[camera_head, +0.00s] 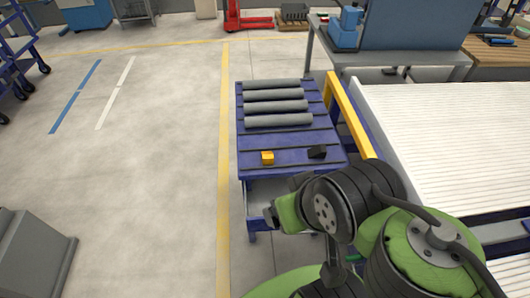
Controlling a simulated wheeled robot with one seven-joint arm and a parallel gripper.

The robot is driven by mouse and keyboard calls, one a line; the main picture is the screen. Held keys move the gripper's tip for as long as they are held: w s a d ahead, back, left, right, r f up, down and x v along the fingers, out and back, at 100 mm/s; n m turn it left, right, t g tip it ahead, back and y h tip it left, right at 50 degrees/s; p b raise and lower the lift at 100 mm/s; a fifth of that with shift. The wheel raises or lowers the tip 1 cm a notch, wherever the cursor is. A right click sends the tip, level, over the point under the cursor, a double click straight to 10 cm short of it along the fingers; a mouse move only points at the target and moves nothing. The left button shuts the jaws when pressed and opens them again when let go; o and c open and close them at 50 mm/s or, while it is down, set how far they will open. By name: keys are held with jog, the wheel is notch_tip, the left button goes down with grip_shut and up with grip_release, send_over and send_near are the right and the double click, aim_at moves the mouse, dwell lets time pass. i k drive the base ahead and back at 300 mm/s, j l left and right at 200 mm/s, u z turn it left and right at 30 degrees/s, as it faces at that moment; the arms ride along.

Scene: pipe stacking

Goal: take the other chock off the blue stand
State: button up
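The blue stand (290,139) is in the middle of the view, a low table with a slatted top. A small yellow chock (267,157) sits on its near part, left of centre. A small black chock (317,152) sits on the same part, to the right. The two are apart. My gripper (284,188), at the end of my green and black arm, is near the stand's front edge in the picture, below the chocks. Its fingers cannot be made out, so I cannot tell whether it is open or holds anything.
Several grey pipes (276,107) lie side by side on the stand's far part. A yellow rail (349,113) and a white slatted surface (440,135) are to the right. A grey box (35,255) stands at lower left. The floor (150,170) left of the stand is clear.

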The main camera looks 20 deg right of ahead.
aim_at(267, 158)
jog(key=i+j+z, duration=0.15)
jog(key=j, duration=0.25)
jog(key=i+j+z, duration=0.3)
jog(key=i+j, duration=0.15)
jog(key=j, duration=0.25)
jog(key=i+j+z, duration=0.15)
jog(key=j, duration=0.25)
jog(key=i, duration=0.1)
